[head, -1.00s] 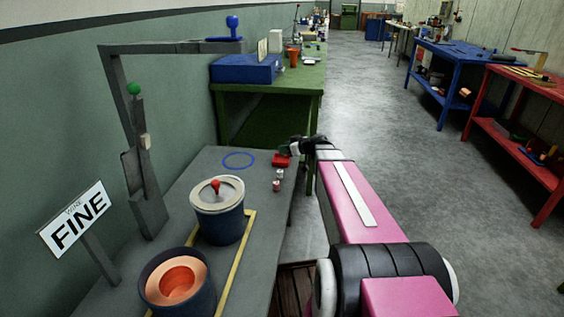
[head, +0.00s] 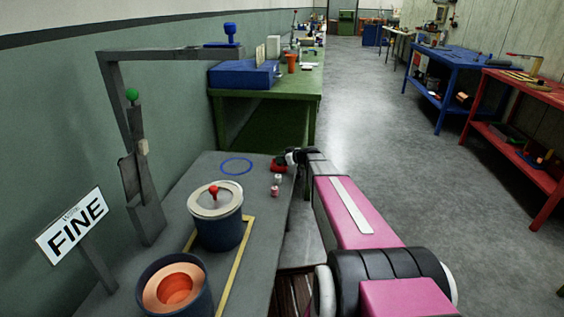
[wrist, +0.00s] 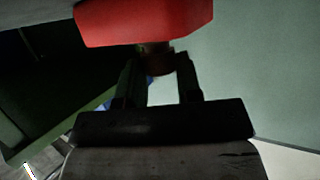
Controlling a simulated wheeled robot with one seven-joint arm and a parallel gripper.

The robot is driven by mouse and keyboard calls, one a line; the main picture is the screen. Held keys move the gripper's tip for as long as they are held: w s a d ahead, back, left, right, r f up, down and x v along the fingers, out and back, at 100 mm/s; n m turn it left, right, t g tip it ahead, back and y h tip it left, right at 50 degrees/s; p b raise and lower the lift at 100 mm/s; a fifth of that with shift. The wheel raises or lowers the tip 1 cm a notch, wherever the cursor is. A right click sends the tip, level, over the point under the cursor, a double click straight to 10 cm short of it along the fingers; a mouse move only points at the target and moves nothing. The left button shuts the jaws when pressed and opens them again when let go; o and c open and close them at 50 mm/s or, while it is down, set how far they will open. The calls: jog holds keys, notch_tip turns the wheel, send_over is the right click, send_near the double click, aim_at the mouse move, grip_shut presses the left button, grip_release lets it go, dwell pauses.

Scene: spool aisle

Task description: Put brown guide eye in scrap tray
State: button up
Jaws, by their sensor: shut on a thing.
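In the wrist view, my gripper (wrist: 160,76) is shut on a small dark brown piece (wrist: 155,56), which looks like the brown guide eye. The piece shows between the fingertips and is partly hidden in shadow. A red, box-like thing (wrist: 145,22) fills the top of that view, right beside the held piece; I cannot tell whether they touch. In the head view, my gripper (head: 291,157) is at the far right edge of the grey bench, beside the small red thing (head: 278,166). The guide eye cannot be made out there. No tray is clearly marked as the scrap tray.
The grey bench (head: 177,228) holds a blue ring (head: 236,166), two small pale and pink pieces (head: 276,186), a lidded blue pot (head: 217,226), an open copper-lined pot (head: 174,290) and a FINE sign (head: 72,227). A green bench (head: 268,110) stands behind. The aisle floor at right is clear.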

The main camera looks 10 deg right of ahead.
jog(key=shift+f, duration=0.8)
jog(key=shift+f, duration=0.1)
jog(key=o, duration=0.9)
jog(key=shift+o, duration=0.2)
